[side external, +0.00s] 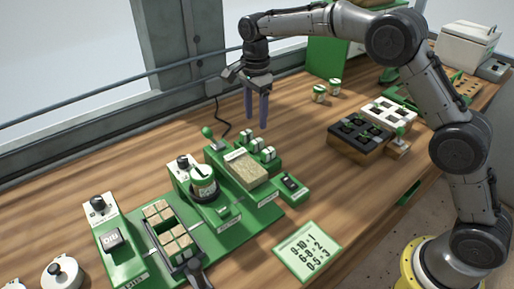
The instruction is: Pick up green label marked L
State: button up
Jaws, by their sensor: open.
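My gripper (257,116) hangs with its two blue-grey fingers pointing down and apart, empty, above the back of the green seeder station (262,214). No letter L can be read at this size, so I cannot tell which piece is the green label marked L. Several small green-and-white pieces (268,153) stand in a row on the station, a little below and to the right of the fingertips in the picture. The fingers appear apart from them.
A jar (204,184) and a brown block (245,169) sit on the station. A dark pot tray (357,137), white pot tray (389,114) and two small jars (319,93) stand to the right. A number card (308,250) lies in front. Bare wood (310,165) lies between.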

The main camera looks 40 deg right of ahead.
aim_at(255, 142)
notch_tip(255, 142, down, 9)
jog(key=shift+s+a+f, duration=0.1)
jog(key=shift+a+f, duration=0.05)
grip_shut()
dwell(0.6)
